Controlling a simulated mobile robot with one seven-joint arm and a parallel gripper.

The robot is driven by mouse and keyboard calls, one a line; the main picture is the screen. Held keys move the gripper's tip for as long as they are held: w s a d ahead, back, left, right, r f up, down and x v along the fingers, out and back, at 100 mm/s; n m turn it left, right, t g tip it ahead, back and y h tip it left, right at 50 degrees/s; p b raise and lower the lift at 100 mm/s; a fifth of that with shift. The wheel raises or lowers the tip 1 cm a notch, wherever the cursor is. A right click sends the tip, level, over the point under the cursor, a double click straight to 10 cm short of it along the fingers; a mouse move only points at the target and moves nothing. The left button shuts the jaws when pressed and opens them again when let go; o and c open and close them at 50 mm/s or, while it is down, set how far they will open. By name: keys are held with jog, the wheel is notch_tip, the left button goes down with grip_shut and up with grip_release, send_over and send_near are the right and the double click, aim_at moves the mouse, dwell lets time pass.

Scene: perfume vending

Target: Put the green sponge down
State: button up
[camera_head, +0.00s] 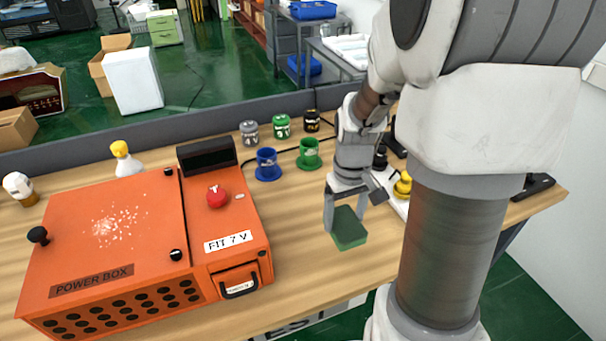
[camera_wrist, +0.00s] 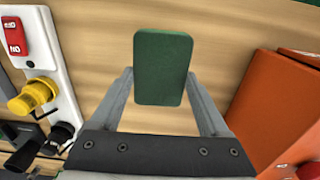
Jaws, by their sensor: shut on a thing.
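The green sponge (camera_head: 348,229) is a flat block with rounded corners. My gripper (camera_head: 346,207) is shut on it, with one finger on each side. In the wrist view the sponge (camera_wrist: 162,68) sits between the two fingertips of my gripper (camera_wrist: 160,80). The wooden table (camera_head: 375,255) lies under it. I cannot tell whether the sponge touches the table or hangs just above it.
An orange power box (camera_head: 130,240) stands left of the sponge. Blue (camera_head: 267,165) and green (camera_head: 309,154) cups stand behind, with several small jars further back. A white panel with yellow (camera_head: 403,185) and black connectors is at the right. The table front of the sponge is clear.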

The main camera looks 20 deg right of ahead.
aim_at(337, 225)
jog(key=shift+w+a+f, duration=0.2)
jog(key=shift+w+f, duration=0.5)
jog(key=shift+w, duration=0.35)
jog(key=shift+f+b, duration=0.4)
jog(key=shift+f, duration=1.5)
jog(key=shift+f, duration=0.2)
jog(key=o, duration=1.2)
jog(key=shift+c, duration=0.2)
